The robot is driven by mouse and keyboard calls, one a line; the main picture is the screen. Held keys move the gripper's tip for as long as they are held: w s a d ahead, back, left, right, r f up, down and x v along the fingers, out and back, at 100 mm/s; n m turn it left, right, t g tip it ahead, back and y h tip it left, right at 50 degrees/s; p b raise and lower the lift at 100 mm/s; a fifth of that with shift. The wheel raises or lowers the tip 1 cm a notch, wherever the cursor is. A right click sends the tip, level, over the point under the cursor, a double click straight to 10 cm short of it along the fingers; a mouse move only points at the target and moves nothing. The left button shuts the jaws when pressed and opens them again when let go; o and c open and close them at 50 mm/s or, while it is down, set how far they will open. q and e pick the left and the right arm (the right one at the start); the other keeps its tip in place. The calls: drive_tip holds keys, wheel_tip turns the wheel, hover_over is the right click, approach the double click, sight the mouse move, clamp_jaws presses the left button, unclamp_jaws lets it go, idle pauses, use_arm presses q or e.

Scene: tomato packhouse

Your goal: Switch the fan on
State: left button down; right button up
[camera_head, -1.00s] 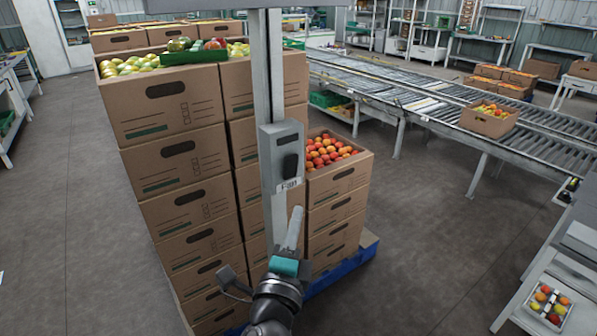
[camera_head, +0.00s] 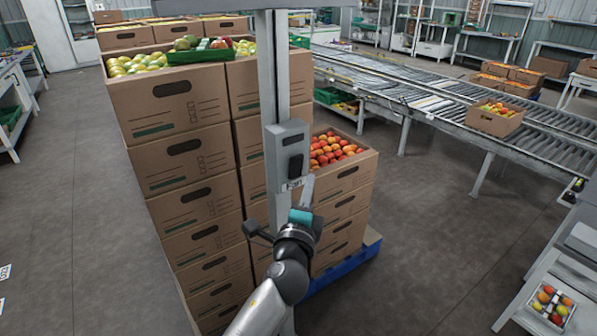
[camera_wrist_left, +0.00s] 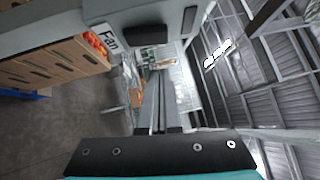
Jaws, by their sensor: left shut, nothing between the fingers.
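The fan switch box (camera_head: 287,150) is a grey housing on a grey post, with a dark rocker (camera_head: 295,167) and a "Fan" label (camera_head: 293,185) below it. Which way the rocker is set, I cannot tell. My left gripper (camera_head: 309,180) is shut and empty, its fingers pointing up just below and right of the rocker, near the label. In the left wrist view the fingers (camera_wrist_left: 161,78) point toward the box (camera_wrist_left: 178,20), whose dark rocker (camera_wrist_left: 146,36) lies near the tips. I see no clear contact. My right gripper is out of view.
Stacked cardboard boxes (camera_head: 185,160) stand left of and behind the post, on a blue pallet (camera_head: 345,265). A shorter stack topped with tomatoes (camera_head: 330,149) stands just right of the switch. A roller conveyor (camera_head: 420,95) runs at the right. The floor between is clear.

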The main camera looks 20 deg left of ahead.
sight(300, 162)
use_arm(q)
drive_tip(key=shift+w+a+r+p, duration=0.2)
drive_tip(key=shift+w+a, duration=0.6)
drive_tip(key=shift+w+a+r+p, duration=0.15)
drive_tip(key=shift+w+a, duration=0.6)
drive_tip(key=shift+a, duration=0.05)
drive_tip(key=p, duration=0.1)
drive_tip(key=r+p, duration=0.1)
drive_tip(key=p, duration=0.1)
drive_tip(key=shift+w+a+n+g, duration=0.2)
drive_tip(key=shift+a+n+g, duration=0.1)
drive_tip(key=shift+n, duration=0.1)
drive_tip(key=shift+f+b, duration=0.3)
drive_tip(key=shift+f, duration=0.05)
drive_tip(key=shift+d, duration=0.1)
